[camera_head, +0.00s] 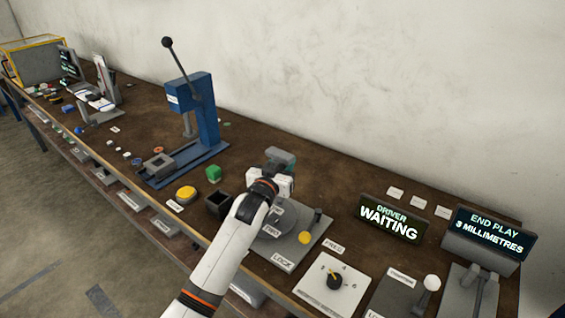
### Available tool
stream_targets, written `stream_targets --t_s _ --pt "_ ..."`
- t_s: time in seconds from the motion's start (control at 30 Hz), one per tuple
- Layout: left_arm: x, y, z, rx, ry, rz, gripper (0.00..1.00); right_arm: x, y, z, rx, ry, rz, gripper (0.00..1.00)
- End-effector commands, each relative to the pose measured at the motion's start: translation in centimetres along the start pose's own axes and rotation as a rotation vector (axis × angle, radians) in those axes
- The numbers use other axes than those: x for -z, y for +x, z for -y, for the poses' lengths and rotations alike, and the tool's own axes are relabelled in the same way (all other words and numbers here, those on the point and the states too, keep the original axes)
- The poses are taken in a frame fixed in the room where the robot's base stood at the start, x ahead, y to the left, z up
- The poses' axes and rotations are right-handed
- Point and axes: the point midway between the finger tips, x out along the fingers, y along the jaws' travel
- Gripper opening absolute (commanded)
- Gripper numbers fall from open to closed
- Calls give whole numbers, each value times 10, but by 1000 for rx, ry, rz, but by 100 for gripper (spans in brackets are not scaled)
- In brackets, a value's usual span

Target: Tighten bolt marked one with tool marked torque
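One white arm of mine with orange bands comes in from the lower left, and I take it as my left arm. Its gripper (284,176) is over the far edge of a grey round plate (268,222) on a fixture labelled "LOCK". A grey-green block (281,155) shows just beyond the gripper; I cannot tell if it is held or stands behind. The fingertips are hidden by the hand. I cannot make out a bolt marked one or a tool marked torque. My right gripper is not in view.
A display (391,217) reads "DRIVER WAITING"; another (490,232) reads "END PLAY 3 MILLIMETRES". A dial panel (334,285) and lever units stand at front right. A wall backs the bench.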

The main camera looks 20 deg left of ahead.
Motion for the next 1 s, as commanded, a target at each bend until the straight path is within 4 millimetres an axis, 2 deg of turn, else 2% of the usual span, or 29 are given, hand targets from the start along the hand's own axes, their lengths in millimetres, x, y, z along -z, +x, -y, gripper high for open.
stream_targets --t_s 1.0 --pt "10 0 0 0 0 3 9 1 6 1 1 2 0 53"
